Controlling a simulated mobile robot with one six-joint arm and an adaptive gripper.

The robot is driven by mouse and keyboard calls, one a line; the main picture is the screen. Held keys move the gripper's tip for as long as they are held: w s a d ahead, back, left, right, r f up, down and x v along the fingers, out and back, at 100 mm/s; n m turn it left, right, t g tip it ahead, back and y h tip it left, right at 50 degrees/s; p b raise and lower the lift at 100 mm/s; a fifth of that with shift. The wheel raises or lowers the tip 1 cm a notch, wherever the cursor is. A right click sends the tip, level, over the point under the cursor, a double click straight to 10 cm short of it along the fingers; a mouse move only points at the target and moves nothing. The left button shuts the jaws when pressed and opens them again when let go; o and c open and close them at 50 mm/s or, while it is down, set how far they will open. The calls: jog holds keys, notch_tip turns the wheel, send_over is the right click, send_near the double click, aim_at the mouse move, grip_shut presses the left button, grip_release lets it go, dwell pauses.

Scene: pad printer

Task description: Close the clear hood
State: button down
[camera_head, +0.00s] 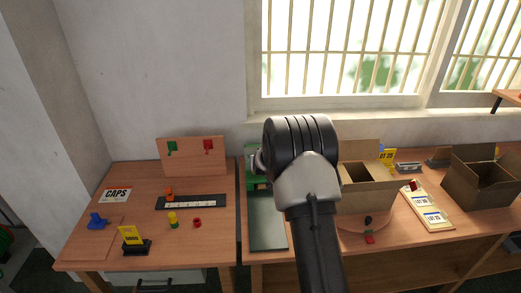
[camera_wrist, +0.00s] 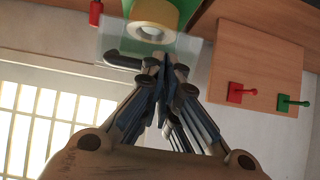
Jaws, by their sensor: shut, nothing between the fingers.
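The clear hood (camera_wrist: 192,52) shows in the wrist view as a see-through panel beyond my fingertips. A dark bar-like handle (camera_wrist: 122,61) is on its left part. A cream-yellow ring-shaped part (camera_wrist: 152,30) shows at and behind the panel. My gripper (camera_wrist: 165,68) is shut and empty, its tips close to the handle's right end; I cannot tell whether they touch. In the head view my arm hides most of the machine; only a green part (camera_head: 251,180) shows at its left. The hood is not discernible there, and its angle is unclear.
A dark green plate (camera_head: 268,225) lies in front of the green part. An open cardboard box (camera_head: 368,195) stands right of my arm, another (camera_head: 483,182) farther right. The left table holds a hook board (camera_head: 193,157), a black-and-white strip (camera_head: 190,202) and small coloured pieces.

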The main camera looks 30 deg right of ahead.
notch_tip(320, 180, down, 9)
jog(key=s+b, duration=0.2)
jog(key=b, duration=0.4)
jog(key=shift+d+b, duration=0.2)
jog(key=shift+b, duration=0.15)
notch_tip(320, 180, up, 4)
jog(key=s+p, duration=0.1)
jog(key=p, duration=0.1)
jog(key=s+a+f+p, duration=0.1)
jog(key=s+a+f, duration=0.35)
jog(key=s, duration=0.35)
jog(key=s+a+r+n+g+y, duration=0.1)
jog(key=s+a+r, duration=0.45)
jog(key=r, duration=0.35)
jog(key=s+a+r+n+g+y, duration=0.1)
jog(key=s+a+r+y, duration=0.1)
jog(key=s+a+r, duration=0.6)
jog(key=s+a+r+g, duration=0.1)
jog(key=s+a+r, duration=0.1)
jog(key=s, duration=0.6)
jog(key=s+a+r+n+g, duration=0.1)
jog(key=s+a+r, duration=0.1)
jog(key=s, duration=0.6)
jog(key=s+a+r+n+g+y, duration=0.1)
jog(key=s+a+r, duration=0.2)
jog(key=s, duration=0.6)
jog(key=shift+a, duration=0.35)
